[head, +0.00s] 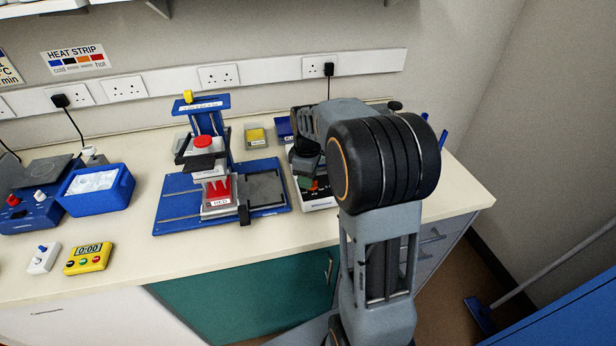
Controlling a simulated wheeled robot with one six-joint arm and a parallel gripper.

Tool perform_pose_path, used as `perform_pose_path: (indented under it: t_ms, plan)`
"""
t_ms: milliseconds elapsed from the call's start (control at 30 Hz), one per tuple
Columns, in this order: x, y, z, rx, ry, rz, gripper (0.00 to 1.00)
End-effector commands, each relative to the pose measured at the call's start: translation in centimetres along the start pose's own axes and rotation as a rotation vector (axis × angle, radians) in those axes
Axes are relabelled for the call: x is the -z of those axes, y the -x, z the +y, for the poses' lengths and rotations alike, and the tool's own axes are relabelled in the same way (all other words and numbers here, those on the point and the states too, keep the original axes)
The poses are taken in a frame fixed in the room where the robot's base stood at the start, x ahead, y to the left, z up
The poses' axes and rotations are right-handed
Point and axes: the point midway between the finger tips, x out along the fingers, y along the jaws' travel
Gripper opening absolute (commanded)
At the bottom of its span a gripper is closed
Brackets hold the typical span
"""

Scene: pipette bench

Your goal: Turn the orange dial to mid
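I cannot make out an orange dial in the head view. A white device (318,205) stands near the bench's front edge, to the right of the blue pipetting stand, and is mostly hidden by my arm. A small patch of red and green shows on its top, too small to identify. My gripper (306,168) points down over this white device. Its fingertips are dark and partly hidden, so I cannot tell whether they are open, shut or touching anything.
The blue stand (175,219) holds a red-topped head over a rack marked RED. At left are a blue ice box (124,190), a yellow timer (88,257), a white switch box (43,258) and a blue stirrer (38,215) with a red knob.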

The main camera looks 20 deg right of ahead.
Motion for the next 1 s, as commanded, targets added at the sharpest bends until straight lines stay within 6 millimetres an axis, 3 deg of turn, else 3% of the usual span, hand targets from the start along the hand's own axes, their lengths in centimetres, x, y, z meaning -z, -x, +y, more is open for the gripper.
perform_pose_path:
  t_ms: [367, 700, 1000]
  plan:
    - [0.01, -0.33, -0.02, 0.0, 0.0, 0.0, 0.34]
    - [0.01, -0.31, -0.01, 0.0, 0.0, 0.0, 0.02]
    - [0.01, -0.3, -0.01, 0.001, -0.005, 0.0, 0.0]
